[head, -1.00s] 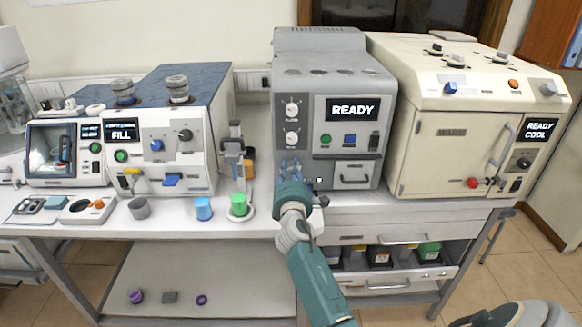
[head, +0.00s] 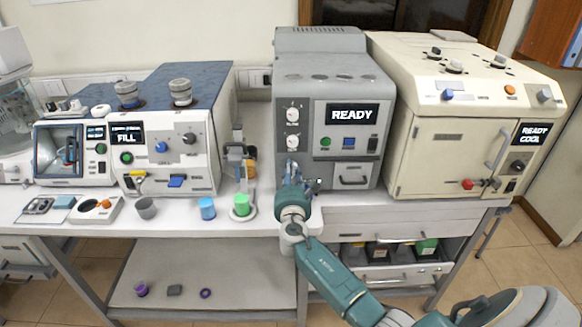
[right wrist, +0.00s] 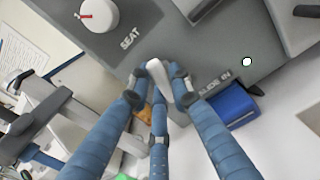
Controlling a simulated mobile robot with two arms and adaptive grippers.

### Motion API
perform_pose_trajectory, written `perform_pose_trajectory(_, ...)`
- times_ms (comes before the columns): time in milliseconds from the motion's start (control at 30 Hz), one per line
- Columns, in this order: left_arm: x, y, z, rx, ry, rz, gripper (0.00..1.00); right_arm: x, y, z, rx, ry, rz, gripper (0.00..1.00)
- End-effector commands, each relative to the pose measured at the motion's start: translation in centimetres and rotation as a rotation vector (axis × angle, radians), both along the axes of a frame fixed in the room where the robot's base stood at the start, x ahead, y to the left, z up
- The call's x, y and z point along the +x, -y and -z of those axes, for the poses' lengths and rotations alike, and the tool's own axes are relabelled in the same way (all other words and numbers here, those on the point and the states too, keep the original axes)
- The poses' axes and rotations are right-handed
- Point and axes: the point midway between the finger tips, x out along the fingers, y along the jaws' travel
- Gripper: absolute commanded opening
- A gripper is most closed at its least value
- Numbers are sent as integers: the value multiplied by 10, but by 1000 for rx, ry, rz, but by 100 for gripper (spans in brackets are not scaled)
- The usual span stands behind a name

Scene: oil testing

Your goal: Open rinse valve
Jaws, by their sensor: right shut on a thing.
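My right gripper (head: 291,168) is at the lower left front of the grey machine (head: 322,72) whose screen reads READY. In the right wrist view its blue fingers (right wrist: 158,88) are closed around a small pale handle (right wrist: 157,70) on the machine's grey face. The handle is below a white knob (right wrist: 98,14) marked SEAT and left of the words SLIDE IN. I see no label naming the rinse valve, so I cannot tell whether this handle is it. The fingers hide part of the handle. My left gripper is not in view.
A blue block (right wrist: 232,108) sits close to the right of the fingers. A grey stand (head: 236,155) is left of the gripper. A green cup (head: 241,205) and a blue cup (head: 207,208) stand on the white bench. A cream oven (head: 450,130) is at the right.

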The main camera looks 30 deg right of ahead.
Motion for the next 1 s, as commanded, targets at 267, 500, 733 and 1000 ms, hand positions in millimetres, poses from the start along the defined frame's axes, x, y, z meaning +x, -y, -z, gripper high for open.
perform_pose_trajectory(267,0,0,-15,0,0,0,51,2,3,-9,-158,-82,4,0)
perform_pose_trajectory(500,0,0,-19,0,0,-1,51,2,3,-8,-226,-123,4,0)
perform_pose_trajectory(733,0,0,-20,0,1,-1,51,2,3,-8,-248,-135,4,0)
perform_pose_trajectory(1000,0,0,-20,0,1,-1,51,2,3,-8,-250,-136,6,0)
